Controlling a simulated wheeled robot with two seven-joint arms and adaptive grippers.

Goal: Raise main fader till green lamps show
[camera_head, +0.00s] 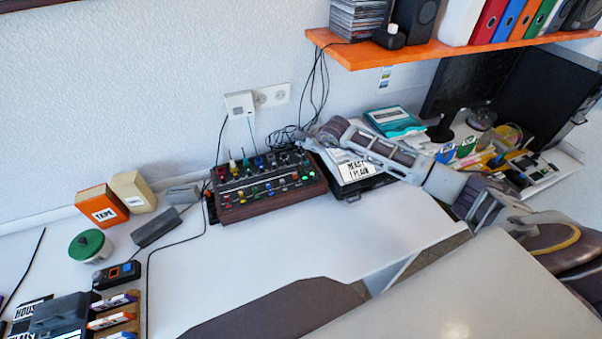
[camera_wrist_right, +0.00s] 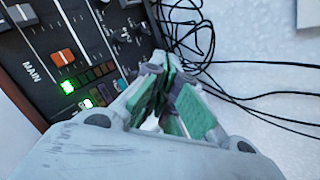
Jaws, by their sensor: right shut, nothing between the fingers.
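The mixer (camera_head: 272,198) is a dark panel with a wooden frame, standing on the desk against the wall. In the right wrist view, the main fader (camera_wrist_right: 62,57) has an orange cap in a slot beside the word MAIN. Two rows of lamps run beside it; a lit green lamp (camera_wrist_right: 68,87) and another lit green lamp (camera_wrist_right: 87,103) show at their near ends, the others look dim. My right gripper (camera_wrist_right: 168,100) is shut and empty, over the panel's edge and apart from the orange cap. In the head view my right gripper (camera_head: 312,140) is at the mixer's back right corner. My left gripper is out of view.
Black cables (camera_wrist_right: 215,75) hang close beside my right gripper. A case with a lettered card (camera_head: 355,168) stands right of the mixer, under my right arm. An orange shelf (camera_head: 420,52) overhangs the back. The desk's front middle (camera_head: 250,255) is clear.

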